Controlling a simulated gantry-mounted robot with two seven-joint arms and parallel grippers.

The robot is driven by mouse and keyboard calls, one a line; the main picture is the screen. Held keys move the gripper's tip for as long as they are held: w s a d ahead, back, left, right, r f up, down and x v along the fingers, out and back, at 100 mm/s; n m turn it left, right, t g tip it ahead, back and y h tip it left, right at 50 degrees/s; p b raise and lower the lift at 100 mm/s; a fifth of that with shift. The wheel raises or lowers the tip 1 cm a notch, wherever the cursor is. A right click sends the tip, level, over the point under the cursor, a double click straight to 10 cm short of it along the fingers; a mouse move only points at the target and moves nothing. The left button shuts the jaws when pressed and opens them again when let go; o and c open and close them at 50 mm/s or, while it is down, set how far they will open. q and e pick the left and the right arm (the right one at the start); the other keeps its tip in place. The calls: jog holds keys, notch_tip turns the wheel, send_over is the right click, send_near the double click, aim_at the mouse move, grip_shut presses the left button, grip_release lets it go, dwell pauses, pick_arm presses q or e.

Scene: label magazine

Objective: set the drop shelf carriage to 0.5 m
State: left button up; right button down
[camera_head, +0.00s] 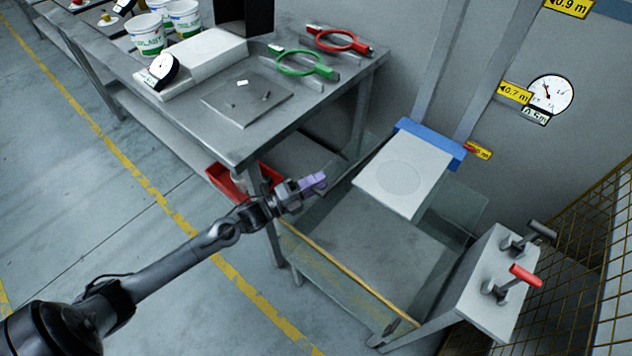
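The drop shelf carriage is a pale shelf plate (405,172) with a blue back bar (430,143), mounted on two grey vertical rails (495,70). A red pointer at the bar's right end meets a small yellow label (480,151), too small to read surely. Higher yellow labels read 0.7 m (515,93) and 0.9 m (569,7). A round dial (550,93) has a plate below that seems to read 0.5 m. A pedestal (492,285) bears a red-handled lever (524,276) and a dark-handled lever (541,230). My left gripper (314,183), with lavender at its tip, is left of the shelf, apart from it; its opening is unclear.
A glass-sided bay (345,275) with a yellow front edge surrounds the space below the shelf. A metal table (215,135) with tubs, a gauge and red and green ring tools stands left. A red bin (226,183) is beneath. Yellow mesh fencing (590,250) bounds the right.

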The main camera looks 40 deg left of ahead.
pick_arm(q)
jog(key=shift+o, duration=0.9)
jog(key=p+v, duration=0.2)
jog(key=v, duration=0.8)
jog(key=shift+s+a+f, duration=0.1)
jog(key=shift+s+a, duration=0.05)
jog(key=shift+s, duration=0.2)
